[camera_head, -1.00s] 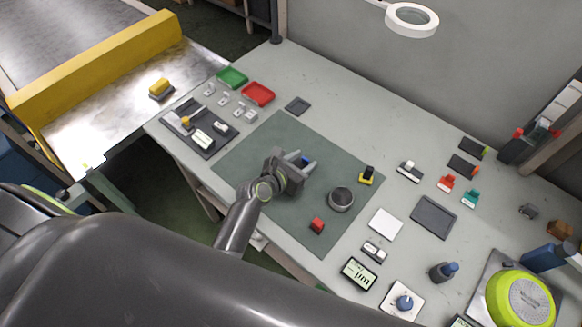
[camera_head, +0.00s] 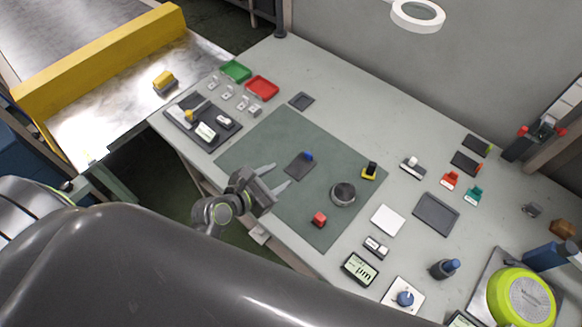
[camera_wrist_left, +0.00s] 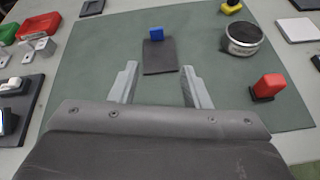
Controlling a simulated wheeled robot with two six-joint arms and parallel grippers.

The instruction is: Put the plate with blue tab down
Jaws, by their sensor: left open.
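The plate with the blue tab (camera_head: 299,166) lies flat on the green mat (camera_head: 262,141). It is a small dark plate with a blue block at its far end. It also shows in the left wrist view (camera_wrist_left: 160,58), just ahead of the fingertips. My left gripper (camera_head: 278,176) is open and empty, apart from the plate on its near side. In the left wrist view the two fingers (camera_wrist_left: 157,73) stand apart with the plate's near edge close to the gap between them. My right gripper is not seen.
On the mat stand a round metal pot (camera_head: 343,194), a red block (camera_head: 319,219) and a yellow-based piece (camera_head: 370,170). A dark tray of parts (camera_head: 190,133) and green (camera_head: 236,71) and red (camera_head: 262,87) trays lie at the left. The mat around the plate is clear.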

